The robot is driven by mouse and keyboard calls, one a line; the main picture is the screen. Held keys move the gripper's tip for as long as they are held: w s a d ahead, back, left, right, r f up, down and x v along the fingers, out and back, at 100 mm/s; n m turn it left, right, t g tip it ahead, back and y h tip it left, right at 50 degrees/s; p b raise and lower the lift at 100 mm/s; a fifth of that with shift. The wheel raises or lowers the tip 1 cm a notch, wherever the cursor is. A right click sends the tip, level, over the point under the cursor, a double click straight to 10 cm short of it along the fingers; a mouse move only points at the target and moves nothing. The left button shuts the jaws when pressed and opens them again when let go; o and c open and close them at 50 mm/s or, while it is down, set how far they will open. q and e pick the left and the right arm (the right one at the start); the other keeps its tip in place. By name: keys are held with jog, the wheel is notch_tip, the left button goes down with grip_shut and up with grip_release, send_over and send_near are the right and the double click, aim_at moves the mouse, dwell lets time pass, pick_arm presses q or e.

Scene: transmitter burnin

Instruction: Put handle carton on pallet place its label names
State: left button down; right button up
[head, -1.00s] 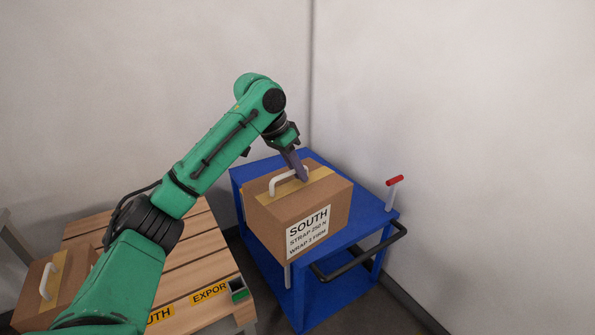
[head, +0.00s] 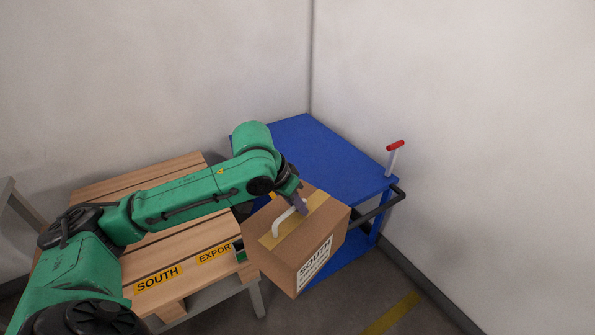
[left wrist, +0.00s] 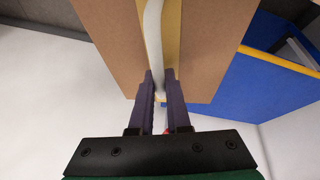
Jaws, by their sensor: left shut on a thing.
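The handle carton (head: 295,238) is a brown box with a tape strip, a white handle and a label reading SOUTH. My left gripper (head: 301,206) is shut on its white handle, and the carton hangs in front of the blue cart, slightly turned. The left wrist view shows the fingers (left wrist: 159,92) on either side of the handle, with the carton (left wrist: 205,45) beyond. The wooden pallet (head: 185,236) on the left carries yellow place labels SOUTH (head: 158,279) and EXPORT (head: 215,253), the latter partly cut off. My right gripper is not in view.
The blue cart (head: 335,160) has a bare top, a red-tipped post (head: 395,146) and a black push bar. Walls close in behind and at right. My left arm passes over the pallet and hides part of it.

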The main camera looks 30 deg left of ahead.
aim_at(300, 271)
pick_arm(q)
jog(key=shift+n+y, duration=0.3)
jog(key=shift+n, duration=0.4)
jog(key=s+d+f, duration=0.1)
jog(key=s+f, duration=0.1)
jog(key=f, duration=0.1)
jog(key=s+d+f, duration=0.1)
jog(key=s+f, duration=0.1)
jog(key=s, duration=0.1)
jog(key=s+d+f, duration=0.2)
jog(key=f, duration=0.1)
jog(key=shift+s+f, duration=0.15)
jog(key=shift+f, duration=0.15)
jog(key=shift+s+d+f+t, duration=0.3)
jog(key=shift+s+d+f, duration=0.25)
jog(key=shift+f, duration=0.1)
jog(key=shift+s+f, duration=0.35)
jog(key=shift+f, duration=0.15)
jog(key=shift+w+d+r, duration=0.1)
jog(key=shift+r, duration=0.05)
jog(key=shift+w+d, duration=0.1)
